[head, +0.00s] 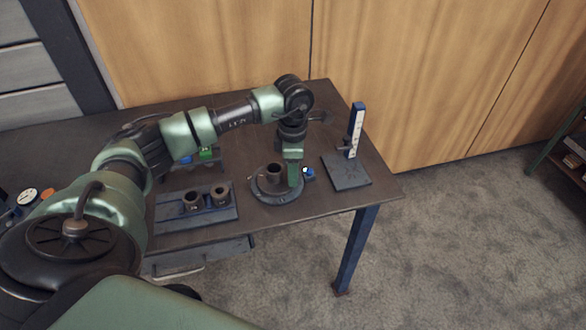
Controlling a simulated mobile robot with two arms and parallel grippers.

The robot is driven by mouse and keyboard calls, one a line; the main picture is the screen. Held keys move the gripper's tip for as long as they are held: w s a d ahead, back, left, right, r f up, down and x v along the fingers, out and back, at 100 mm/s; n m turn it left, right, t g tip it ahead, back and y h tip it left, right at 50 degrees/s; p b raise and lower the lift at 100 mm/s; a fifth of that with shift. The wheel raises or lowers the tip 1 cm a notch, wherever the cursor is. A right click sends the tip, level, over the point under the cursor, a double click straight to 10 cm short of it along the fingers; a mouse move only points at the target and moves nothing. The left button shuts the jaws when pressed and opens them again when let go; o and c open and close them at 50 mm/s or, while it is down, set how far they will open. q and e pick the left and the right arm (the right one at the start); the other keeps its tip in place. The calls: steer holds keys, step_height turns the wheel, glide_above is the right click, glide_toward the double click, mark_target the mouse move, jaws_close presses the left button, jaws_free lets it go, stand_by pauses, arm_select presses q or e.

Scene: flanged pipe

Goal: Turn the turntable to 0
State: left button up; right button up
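The turntable (270,196) is a dark round disc near the front right part of the table. A short upright pipe (273,173) stands on it. My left gripper (294,172) points down at the right side of the disc, just right of the pipe. A small blue part (309,172) shows right beside the gripper. The fingers are small and overlap here, so I cannot tell whether they are open, shut or touching the disc. Any scale marks on the turntable are too small to read. My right gripper is not in view.
A stand with an upright blue and white scale (355,130) is at the right, near the table (384,188) edge. My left arm covers much of the table's left side.

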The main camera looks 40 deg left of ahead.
arm_select(q)
jaws_close()
